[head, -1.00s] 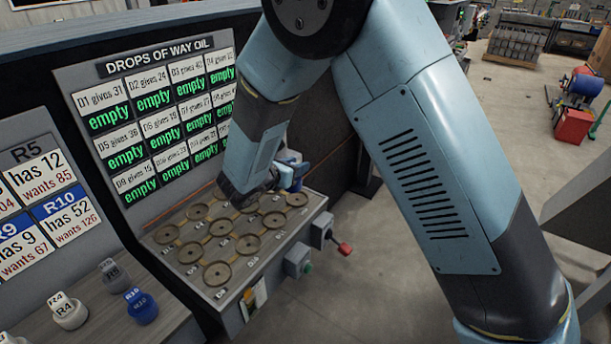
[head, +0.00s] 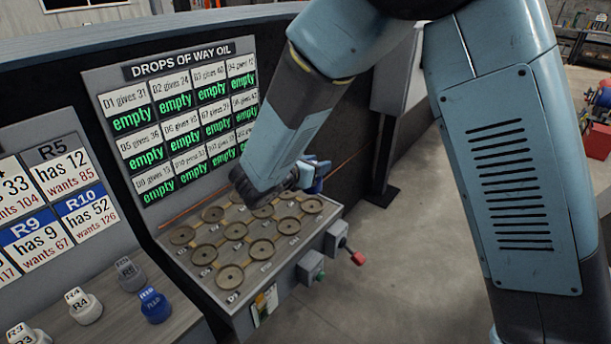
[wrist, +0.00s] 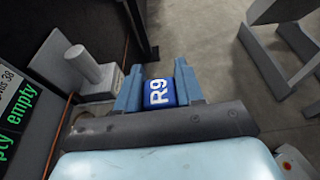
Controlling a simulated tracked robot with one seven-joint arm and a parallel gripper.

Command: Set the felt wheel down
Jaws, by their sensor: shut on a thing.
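My gripper (head: 312,178) is above the back right corner of the tray of round holders, partly hidden behind my forearm in the head view. In the wrist view my gripper (wrist: 158,80) is shut on a blue piece (wrist: 158,93) marked R9, gripped between two blue-grey fingers. Only its labelled blue top shows, so I cannot tell the shape of any wheel below it. The tray (head: 243,295) has several round brown holders in rows; those in sight look empty.
A board (head: 128,88) headed DROPS OF WAY OIL stands behind the tray, every cell reading "empty". Left on the bench are a blue R10 piece (head: 155,307) and a white R4 piece (head: 84,308). A red-knobbed lever (head: 357,258) sticks out at the tray's right.

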